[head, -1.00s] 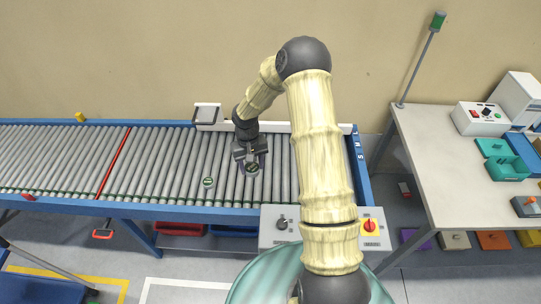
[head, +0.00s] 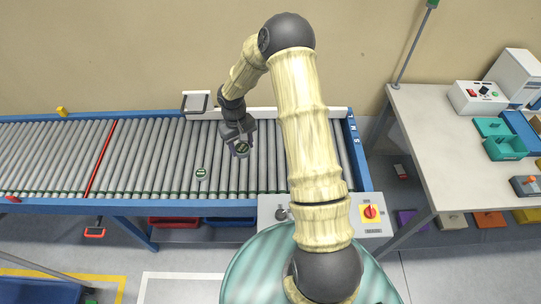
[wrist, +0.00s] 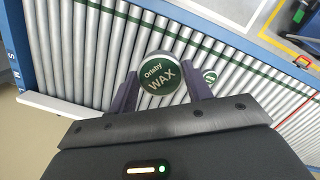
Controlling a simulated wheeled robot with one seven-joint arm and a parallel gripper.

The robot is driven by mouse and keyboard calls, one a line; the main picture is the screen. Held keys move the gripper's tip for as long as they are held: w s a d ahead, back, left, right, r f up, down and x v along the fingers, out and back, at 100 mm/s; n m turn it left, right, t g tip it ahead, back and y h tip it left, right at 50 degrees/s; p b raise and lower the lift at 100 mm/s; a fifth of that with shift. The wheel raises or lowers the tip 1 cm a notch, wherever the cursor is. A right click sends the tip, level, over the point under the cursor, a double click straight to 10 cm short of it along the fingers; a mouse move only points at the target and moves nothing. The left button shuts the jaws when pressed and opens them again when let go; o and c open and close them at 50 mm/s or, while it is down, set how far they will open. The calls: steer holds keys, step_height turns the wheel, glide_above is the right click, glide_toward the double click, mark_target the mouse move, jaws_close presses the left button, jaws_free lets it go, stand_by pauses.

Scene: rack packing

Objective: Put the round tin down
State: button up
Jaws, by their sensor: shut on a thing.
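The round tin (head: 241,149) has a green lid and sits between the fingers of my gripper (head: 239,146), over the roller conveyor (head: 160,160). In the wrist view the tin (wrist: 160,75) reads "WAX", with smaller lettering above. The two dark fingers of my gripper (wrist: 160,92) are shut on its sides. The tin looks much larger there than the tin on the rollers, so it appears held above them; the exact gap cannot be told. A second green-lidded tin (head: 200,172) stands on the rollers to the left. It shows partly behind a finger in the wrist view (wrist: 209,75).
A red line (head: 101,158) crosses the conveyor further left. A control box with a red knob (head: 370,212) is at the front right. A table (head: 445,140) with trays stands right. Rollers around the second tin are clear.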

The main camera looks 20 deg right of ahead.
step_height(320, 180, down, 8)
steer(key=w+n+h+b, duration=0.1)
steer(key=w+n+b, duration=0.2)
steer(key=n+b, duration=0.75)
steer(key=n+t+b, duration=0.2)
steer(key=n+b, duration=1)
steer(key=n, duration=0.1)
glide_above(243, 176)
step_height(243, 176, down, 7)
step_height(243, 176, down, 6)
steer(key=shift+r, duration=0.2)
steer(key=shift+a+f, duration=0.15)
steer(key=shift+f, duration=0.2)
